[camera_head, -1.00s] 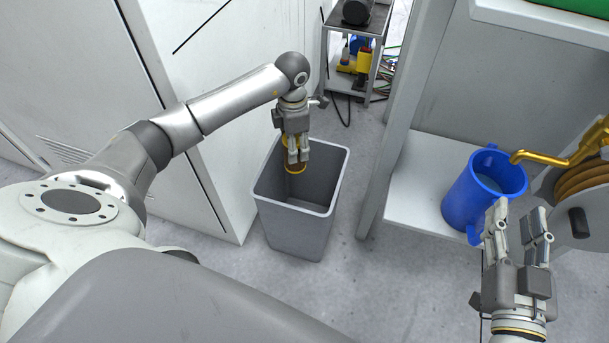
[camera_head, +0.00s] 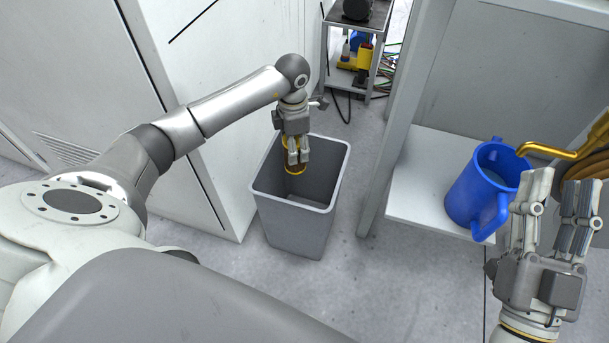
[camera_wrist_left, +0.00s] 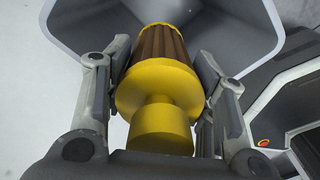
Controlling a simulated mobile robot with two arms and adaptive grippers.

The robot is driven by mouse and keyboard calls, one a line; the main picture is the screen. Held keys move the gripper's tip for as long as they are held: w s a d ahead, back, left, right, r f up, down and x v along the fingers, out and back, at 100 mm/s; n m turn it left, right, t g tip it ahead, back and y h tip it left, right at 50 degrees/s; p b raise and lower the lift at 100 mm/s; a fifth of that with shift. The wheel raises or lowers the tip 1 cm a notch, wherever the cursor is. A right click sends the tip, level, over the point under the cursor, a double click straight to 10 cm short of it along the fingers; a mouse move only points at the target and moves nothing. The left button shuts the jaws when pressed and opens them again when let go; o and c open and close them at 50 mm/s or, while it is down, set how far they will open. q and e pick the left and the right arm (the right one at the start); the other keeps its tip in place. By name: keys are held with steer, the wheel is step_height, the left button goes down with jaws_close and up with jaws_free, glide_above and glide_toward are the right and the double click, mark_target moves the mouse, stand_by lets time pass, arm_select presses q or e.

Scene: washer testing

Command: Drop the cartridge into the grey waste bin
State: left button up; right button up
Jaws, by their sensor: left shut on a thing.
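The grey waste bin (camera_head: 300,215) stands on the floor, open at the top. My right gripper (camera_head: 555,195) is open and empty at the right, near a blue jug.
The blue jug (camera_head: 483,190) stands on a white shelf (camera_head: 410,190) beneath a brass tap (camera_head: 560,150). White cabinets flank the bin on the left. A small cart (camera_head: 357,50) stands behind. Grey floor is clear in front of the bin.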

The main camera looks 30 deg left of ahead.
arm_select(q)
steer(key=o, duration=1.2)
step_height(320, 180, up, 12)
steer(key=shift+r, duration=0.1)
